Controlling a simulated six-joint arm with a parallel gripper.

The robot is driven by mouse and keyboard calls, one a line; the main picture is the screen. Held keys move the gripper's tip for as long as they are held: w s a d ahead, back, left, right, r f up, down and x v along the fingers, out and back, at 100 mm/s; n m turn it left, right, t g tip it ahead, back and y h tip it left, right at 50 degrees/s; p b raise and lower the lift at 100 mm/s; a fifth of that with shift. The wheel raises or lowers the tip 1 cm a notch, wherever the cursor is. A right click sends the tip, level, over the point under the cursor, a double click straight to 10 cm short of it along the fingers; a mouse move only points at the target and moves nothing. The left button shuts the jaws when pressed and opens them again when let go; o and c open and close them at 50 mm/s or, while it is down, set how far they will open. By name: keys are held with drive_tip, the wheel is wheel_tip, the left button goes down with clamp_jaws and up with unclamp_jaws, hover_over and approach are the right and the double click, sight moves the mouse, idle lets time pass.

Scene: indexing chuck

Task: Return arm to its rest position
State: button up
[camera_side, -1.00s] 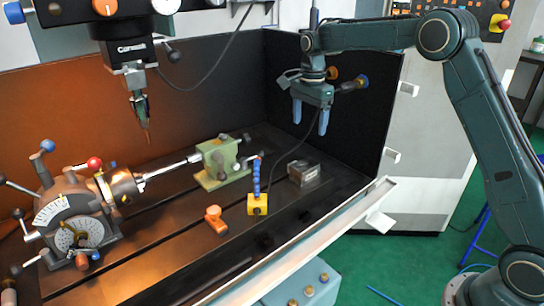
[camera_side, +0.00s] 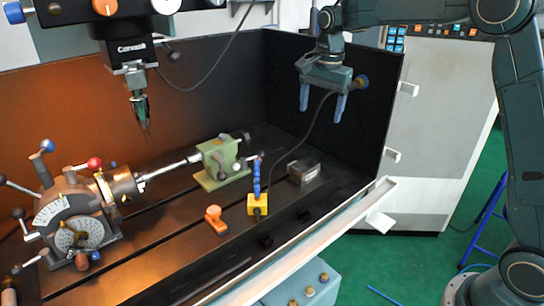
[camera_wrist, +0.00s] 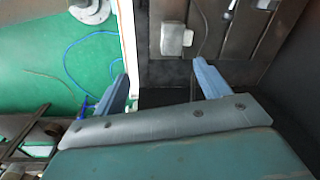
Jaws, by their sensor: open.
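My gripper (camera_side: 322,101) is open and empty. It hangs high over the right back part of the machine bed, in front of the black enclosure wall, with its two blue fingers pointing down. In the wrist view, the fingers (camera_wrist: 160,88) are spread wide with nothing between them. The indexing chuck (camera_side: 118,187) sits at the left of the bed with a bright shaft running from it to the green tailstock (camera_side: 222,165). My gripper is well apart from both.
A grey metal block (camera_side: 304,172), a yellow base with a blue stem (camera_side: 257,204) and an orange piece (camera_side: 215,220) stand on the slotted bed. A spindle head (camera_side: 133,60) hangs at upper left. The pale front rail (camera_side: 300,240) edges the bed; green floor lies beyond.

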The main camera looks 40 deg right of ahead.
drive_tip(key=s+a+r+n+t, duration=0.1)
drive_tip(key=s+r+n, duration=0.15)
drive_tip(key=s, duration=0.25)
drive_tip(key=s+a+r+n, duration=0.2)
drive_tip(key=s+r, duration=0.1)
drive_tip(key=s, duration=0.1)
drive_tip(key=s+a+f+n+t, duration=0.1)
drive_tip(key=s+n, duration=0.4)
drive_tip(key=s, duration=0.6)
drive_tip(key=s+a+f+n+t, duration=0.2)
drive_tip(key=s+n, duration=0.3)
drive_tip(key=s, duration=0.7)
drive_tip(key=shift+f+t, duration=0.3)
drive_tip(key=shift+f, duration=0.2)
